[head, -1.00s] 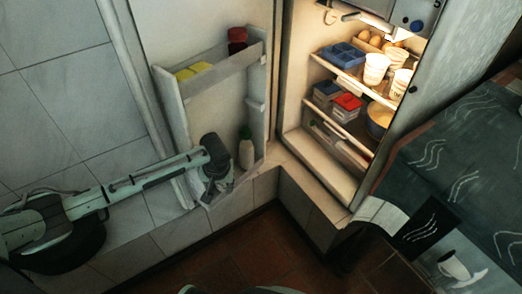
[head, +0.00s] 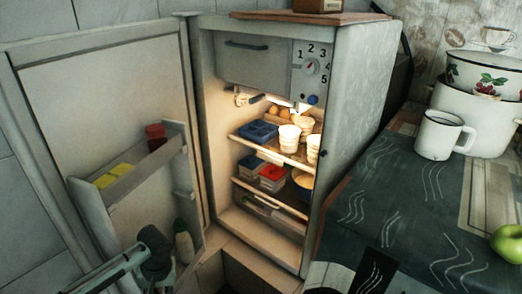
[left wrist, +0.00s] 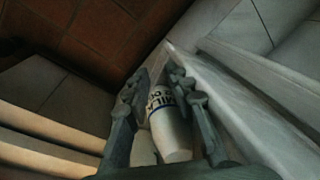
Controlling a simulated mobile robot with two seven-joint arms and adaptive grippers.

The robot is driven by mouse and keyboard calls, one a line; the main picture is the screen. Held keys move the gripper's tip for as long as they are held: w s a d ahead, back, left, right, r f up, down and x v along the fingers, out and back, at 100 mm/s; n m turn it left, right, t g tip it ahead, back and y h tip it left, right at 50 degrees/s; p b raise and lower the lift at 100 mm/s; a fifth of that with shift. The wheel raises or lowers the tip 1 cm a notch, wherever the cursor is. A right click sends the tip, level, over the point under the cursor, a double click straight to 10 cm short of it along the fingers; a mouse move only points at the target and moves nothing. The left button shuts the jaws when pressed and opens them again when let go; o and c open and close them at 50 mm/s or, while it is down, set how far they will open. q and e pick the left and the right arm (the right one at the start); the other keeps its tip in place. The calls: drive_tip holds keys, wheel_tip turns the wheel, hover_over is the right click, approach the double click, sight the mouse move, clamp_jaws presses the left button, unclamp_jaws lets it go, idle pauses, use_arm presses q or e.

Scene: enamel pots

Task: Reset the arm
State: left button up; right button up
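My left gripper (head: 155,262) is low at the lower shelf of the open fridge door, at the lower left of the head view. In the left wrist view its two fingers (left wrist: 157,78) are apart. A white bottle with dark "MILK" lettering (left wrist: 172,135) shows between them; I cannot tell whether a finger touches it. In the head view a pale bottle with a green cap (head: 184,243) stands just right of the gripper. I cannot tell if it is the same bottle. My right gripper is not in view.
The fridge door (head: 105,115) stands open at left, with a red-lidded jar (head: 156,137) and yellow packs (head: 115,176) on its upper shelf. The lit fridge (head: 345,110) holds cups and boxes. The counter at right carries a white mug (head: 437,137), pots and a green apple (head: 508,243).

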use_arm(q)
drive_tip(key=o, duration=0.5)
drive_tip(key=d+r+m+t+h, duration=0.1)
drive_tip(key=d+r, duration=0.3)
drive_tip(key=w+d+r+m+t, duration=0.1)
drive_tip(key=d+r+t, duration=0.1)
drive_tip(key=d+r, duration=0.2)
drive_tip(key=d+r+m+t+h, duration=0.1)
drive_tip(key=d+r+m, duration=0.1)
drive_tip(key=d+r, duration=0.2)
drive_tip(key=shift+w+d+r+t+h, duration=0.15)
drive_tip(key=shift+w+d+t+h, duration=0.05)
drive_tip(key=shift+t+h, duration=0.1)
drive_tip(key=shift+o, duration=0.6)
drive_tip(key=s+f, duration=0.2)
drive_tip(key=shift+s+a+f+p, duration=0.3)
drive_tip(key=shift+s, duration=0.05)
drive_tip(key=s+a+f+m+y, duration=0.1)
drive_tip(key=s+a+f, duration=0.3)
drive_tip(key=s+f, duration=0.2)
drive_tip(key=s+a+f+g+y, duration=0.1)
drive_tip(key=s+a+f, duration=0.3)
drive_tip(key=s+f, duration=0.2)
drive_tip(key=s, duration=0.2)
drive_tip(key=shift+s+m, duration=0.35)
drive_tip(key=shift+m, duration=0.05)
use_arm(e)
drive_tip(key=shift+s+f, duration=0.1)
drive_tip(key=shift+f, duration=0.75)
